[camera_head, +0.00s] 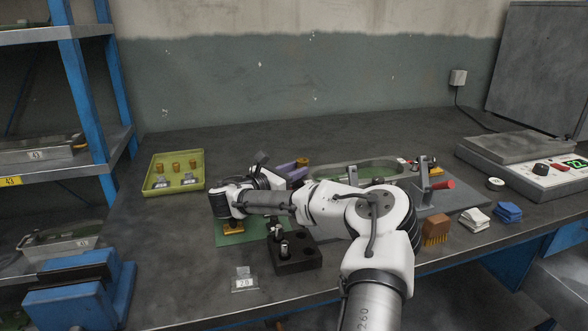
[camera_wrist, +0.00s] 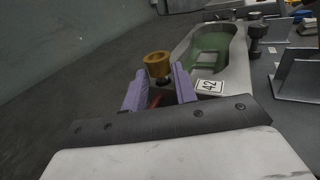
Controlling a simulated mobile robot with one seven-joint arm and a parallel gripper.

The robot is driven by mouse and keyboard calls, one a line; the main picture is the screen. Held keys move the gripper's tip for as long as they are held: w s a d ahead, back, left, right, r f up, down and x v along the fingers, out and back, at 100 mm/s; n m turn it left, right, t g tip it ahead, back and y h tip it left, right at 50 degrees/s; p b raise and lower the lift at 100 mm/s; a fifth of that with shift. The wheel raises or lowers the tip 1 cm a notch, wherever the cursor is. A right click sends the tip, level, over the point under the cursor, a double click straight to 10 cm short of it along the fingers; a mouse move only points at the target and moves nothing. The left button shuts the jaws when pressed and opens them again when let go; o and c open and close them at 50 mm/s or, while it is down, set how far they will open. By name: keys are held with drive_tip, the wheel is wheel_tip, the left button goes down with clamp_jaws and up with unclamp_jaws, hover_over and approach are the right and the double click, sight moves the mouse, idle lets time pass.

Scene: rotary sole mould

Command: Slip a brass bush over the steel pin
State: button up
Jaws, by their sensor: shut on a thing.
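My gripper (camera_wrist: 160,78) has purple fingers, also visible in the head view (camera_head: 302,166). It is shut on a brass bush (camera_wrist: 157,62), which is upright at the fingertips with its open top showing. The bush (camera_head: 304,161) is at the left end of the grey sole mould (camera_head: 312,176). A dark round part shows just below the bush in the wrist view; I cannot tell if it is the steel pin or if the bush is around it. The mould (camera_wrist: 236,75) has a green cavity and a "42" label.
A yellow-green tray (camera_head: 152,172) at back left holds several brass bushes and small metal parts. A black block (camera_head: 300,262) with steel pegs stands in front of my arm. A red-handled lever (camera_head: 440,185) and a brown brush (camera_head: 436,228) are at the right. The back of the bench is clear.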

drive_tip(key=shift+f, duration=0.2)
idle(0.5)
drive_tip(key=shift+f, duration=0.3)
